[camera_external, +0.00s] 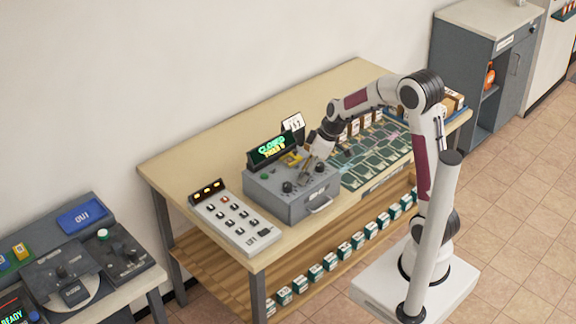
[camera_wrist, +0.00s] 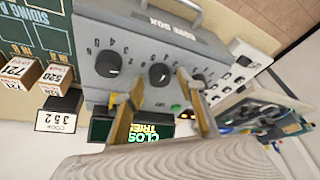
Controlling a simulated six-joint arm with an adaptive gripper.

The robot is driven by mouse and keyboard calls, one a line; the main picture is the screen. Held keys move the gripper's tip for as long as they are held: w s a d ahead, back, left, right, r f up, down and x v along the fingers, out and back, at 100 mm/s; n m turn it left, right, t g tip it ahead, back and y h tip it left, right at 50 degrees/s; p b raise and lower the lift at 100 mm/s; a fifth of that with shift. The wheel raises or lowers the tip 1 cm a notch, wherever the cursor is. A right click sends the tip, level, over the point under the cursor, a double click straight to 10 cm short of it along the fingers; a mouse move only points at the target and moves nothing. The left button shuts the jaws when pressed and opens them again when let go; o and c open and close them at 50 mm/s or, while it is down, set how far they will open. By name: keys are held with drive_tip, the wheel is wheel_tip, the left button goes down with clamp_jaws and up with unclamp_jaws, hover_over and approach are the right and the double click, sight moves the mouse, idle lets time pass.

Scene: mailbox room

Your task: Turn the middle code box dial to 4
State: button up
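The grey code box (camera_external: 285,207) sits on the table with a row of black dials and a front handle. In the wrist view, the middle dial (camera_wrist: 160,75) lies between my fingertips, with numbers around it. Another dial (camera_wrist: 108,64) is left of it; the third is mostly hidden behind my right finger. My gripper (camera_wrist: 160,82) is open, its two fingers apart on either side of the middle dial. I cannot tell whether they touch it. In the external view, my gripper (camera_external: 307,166) is down at the box top. The lit display (camera_external: 270,148) reads "CLOSED" and a tries line.
A white keypad panel (camera_external: 236,218) stands left of the box. A green patterned board (camera_external: 372,153) lies to its right. A card reading "CODE 352" (camera_wrist: 57,121) stands near the display. Small labelled boxes (camera_wrist: 56,78) are nearby. Bare table (camera_external: 195,163) lies behind the keypad.

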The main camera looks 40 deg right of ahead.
drive_tip(key=shift+a+m+t+h, duration=0.15)
drive_tip(key=shift+m+h, duration=0.5)
drive_tip(key=shift+m, duration=1)
drive_tip(key=shift+a+m+t+h, duration=0.2)
drive_tip(key=shift+m+h, duration=0.45)
drive_tip(key=shift+m, duration=1)
drive_tip(key=v, duration=0.8)
drive_tip(key=s+d+r, duration=0.1)
drive_tip(key=s+r, duration=0.1)
drive_tip(key=s, duration=0.9)
drive_tip(key=s+d+r+t, duration=0.1)
drive_tip(key=s+d+r, duration=0.1)
drive_tip(key=s, duration=1)
drive_tip(key=shift+d+r, duration=0.2)
drive_tip(key=shift+r, duration=0.4)
idle(1.0)
